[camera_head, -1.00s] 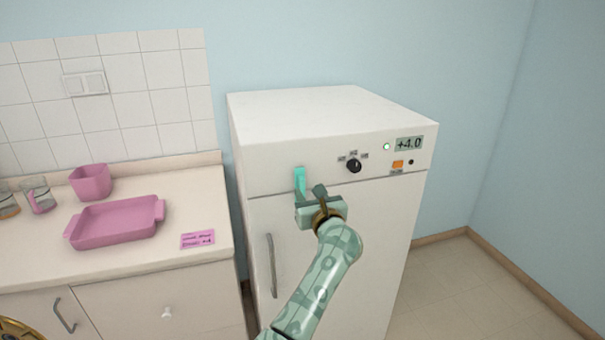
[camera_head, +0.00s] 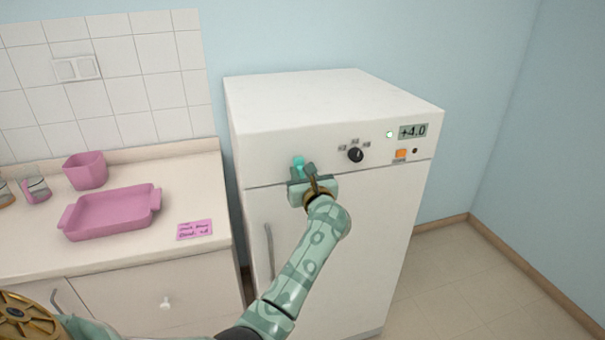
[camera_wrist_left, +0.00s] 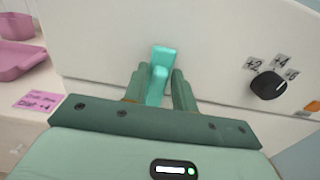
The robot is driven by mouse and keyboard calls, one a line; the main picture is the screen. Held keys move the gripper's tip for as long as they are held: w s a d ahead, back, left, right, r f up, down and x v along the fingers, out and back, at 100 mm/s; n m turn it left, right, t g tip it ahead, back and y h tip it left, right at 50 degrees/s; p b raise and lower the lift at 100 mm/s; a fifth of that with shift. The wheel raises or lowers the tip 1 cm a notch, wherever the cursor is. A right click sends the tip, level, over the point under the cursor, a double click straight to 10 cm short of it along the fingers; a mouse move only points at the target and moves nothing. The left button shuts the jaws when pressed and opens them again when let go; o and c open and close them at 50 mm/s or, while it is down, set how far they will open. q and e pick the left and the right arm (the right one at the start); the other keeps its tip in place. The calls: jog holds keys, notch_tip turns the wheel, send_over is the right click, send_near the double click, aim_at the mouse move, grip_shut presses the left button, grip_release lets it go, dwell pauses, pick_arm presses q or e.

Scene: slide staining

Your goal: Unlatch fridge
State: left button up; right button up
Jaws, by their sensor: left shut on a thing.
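The fridge (camera_head: 345,225) is a white cabinet standing right of the counter, its door closed against the front panel. A turquoise latch (camera_head: 298,162) sits at the upper left of its front, near the seam between the panel and door. It also shows in the left wrist view (camera_wrist_left: 161,62). My left gripper (camera_head: 301,172) is at the latch, its green fingers on either side of it, shut on it. The gripper and its fingers hide the latch's lower part in the head view. My right gripper is not in view.
The door has a vertical grey handle (camera_head: 269,252) below the latch. A black knob (camera_head: 355,155) and a +4.0 display (camera_head: 412,131) are on the panel. The counter at left holds a pink tray (camera_head: 110,213), a pink bin (camera_head: 86,170) and a pink note (camera_head: 195,230).

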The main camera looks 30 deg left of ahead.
pick_arm(q)
jog(key=shift+w+d+f+m+p, duration=0.4)
jog(key=shift+m+p, duration=0.7)
jog(key=shift+m, duration=1.85)
jog(key=shift+w+d+f+m+p, duration=0.25)
jog(key=shift+f+m+p, duration=0.6)
jog(key=shift+m, duration=2.15)
jog(key=shift+w+d+f+m+p, duration=0.25)
jog(key=shift+m+p, duration=1.1)
jog(key=shift+m, duration=1.6)
jog(key=shift+o, duration=0.2)
jog(key=shift+w, duration=0.1)
jog(key=o, duration=0.7)
jog(key=shift+r, duration=0.1)
